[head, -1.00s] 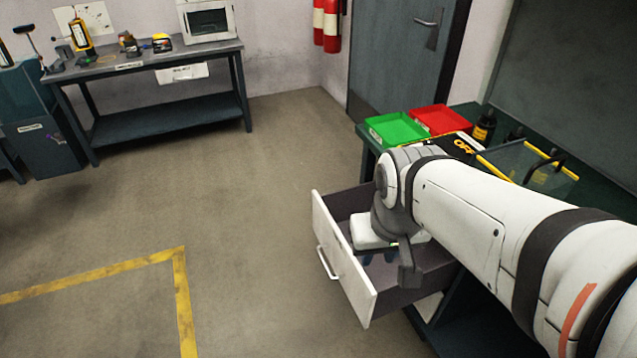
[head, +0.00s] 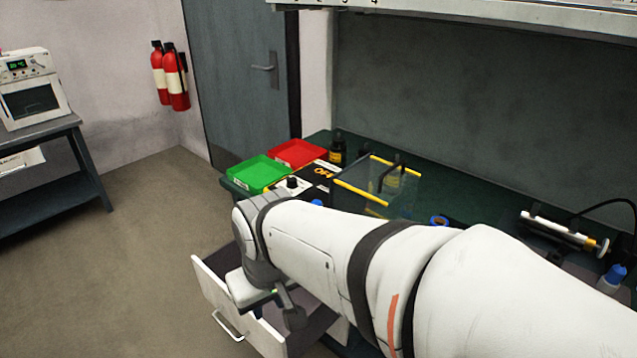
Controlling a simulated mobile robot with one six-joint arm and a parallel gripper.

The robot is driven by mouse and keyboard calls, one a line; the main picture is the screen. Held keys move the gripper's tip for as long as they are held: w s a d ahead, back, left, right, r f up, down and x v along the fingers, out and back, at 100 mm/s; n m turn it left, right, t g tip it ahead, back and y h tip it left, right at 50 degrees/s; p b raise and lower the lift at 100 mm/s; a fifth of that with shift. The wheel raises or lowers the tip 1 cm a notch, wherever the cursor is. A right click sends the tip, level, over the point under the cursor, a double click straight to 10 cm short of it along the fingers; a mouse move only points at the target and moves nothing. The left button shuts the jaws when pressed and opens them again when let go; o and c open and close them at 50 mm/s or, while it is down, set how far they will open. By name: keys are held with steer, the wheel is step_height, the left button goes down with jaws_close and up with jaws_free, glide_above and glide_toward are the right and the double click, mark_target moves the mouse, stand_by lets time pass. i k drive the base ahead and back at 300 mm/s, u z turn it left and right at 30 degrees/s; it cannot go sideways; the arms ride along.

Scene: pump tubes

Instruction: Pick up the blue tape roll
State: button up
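A blue ring-shaped thing that looks like the blue tape roll (head: 438,219) lies on the green bench top, just above my arm in the picture. My arm hides its lower part. My gripper (head: 274,300) points down over the open drawer (head: 225,298), well to the left of the ring. The fingers are mostly hidden behind the gripper body and the drawer front, so I cannot tell whether they are open or shut, or whether they hold anything.
The bench carries a green tray (head: 260,174), a red tray (head: 298,154), a dark bottle (head: 338,150) and a clear yellow-edged guard (head: 385,182). Floor at left is clear.

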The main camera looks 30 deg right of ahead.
mark_target(444, 221)
steer(key=z, duration=1.85)
steer(key=k, duration=1.25)
steer(key=u, duration=0.3)
steer(key=i, duration=1.9)
steer(key=z, duration=0.6)
